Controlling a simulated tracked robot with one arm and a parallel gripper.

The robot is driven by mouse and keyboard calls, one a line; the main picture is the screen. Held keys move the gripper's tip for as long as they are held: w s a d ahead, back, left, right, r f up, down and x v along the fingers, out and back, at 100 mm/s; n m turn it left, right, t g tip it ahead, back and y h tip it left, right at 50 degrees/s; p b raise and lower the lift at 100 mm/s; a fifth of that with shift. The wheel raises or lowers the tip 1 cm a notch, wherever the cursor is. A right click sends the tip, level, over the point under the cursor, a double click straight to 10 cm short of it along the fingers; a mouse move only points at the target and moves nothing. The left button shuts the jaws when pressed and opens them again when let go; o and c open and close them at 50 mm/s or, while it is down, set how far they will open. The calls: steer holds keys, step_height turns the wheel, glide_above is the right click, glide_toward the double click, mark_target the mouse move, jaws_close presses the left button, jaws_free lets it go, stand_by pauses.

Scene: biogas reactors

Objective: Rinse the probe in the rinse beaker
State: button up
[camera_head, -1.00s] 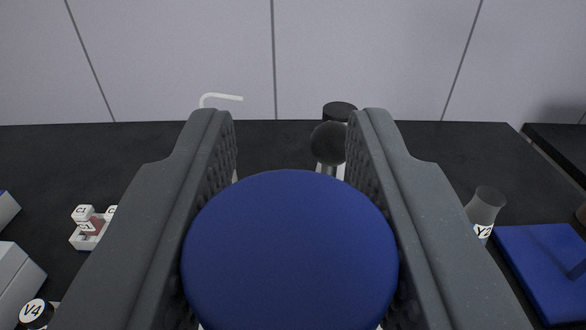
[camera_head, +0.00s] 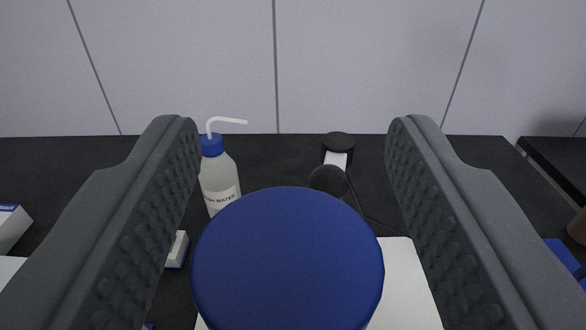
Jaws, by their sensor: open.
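A large round blue cap (camera_head: 288,262) fills the lower middle of the view, between the two fingers of my gripper (camera_head: 295,215). The fingers stand apart, with a gap on each side of the cap. What is under the cap is mostly hidden by it. Behind the cap is a dark ball-shaped knob (camera_head: 328,181). Just behind that is a white piece with a black round top (camera_head: 338,147), with a thin dark cable running down to the right. I cannot tell whether either is the probe. I cannot pick out the rinse beaker.
A wash bottle (camera_head: 218,182) with blue cap and bent white spout stands left behind the cap. A white sheet or plate (camera_head: 408,285) lies beneath the cap. A white box (camera_head: 12,228) is at the left edge, and blue and brown items at the right. The black bench ends at a panelled wall.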

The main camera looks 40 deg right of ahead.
steer(key=v, duration=1.3)
steer(key=shift+s+a, duration=0.25)
steer(key=shift+f, duration=0.1)
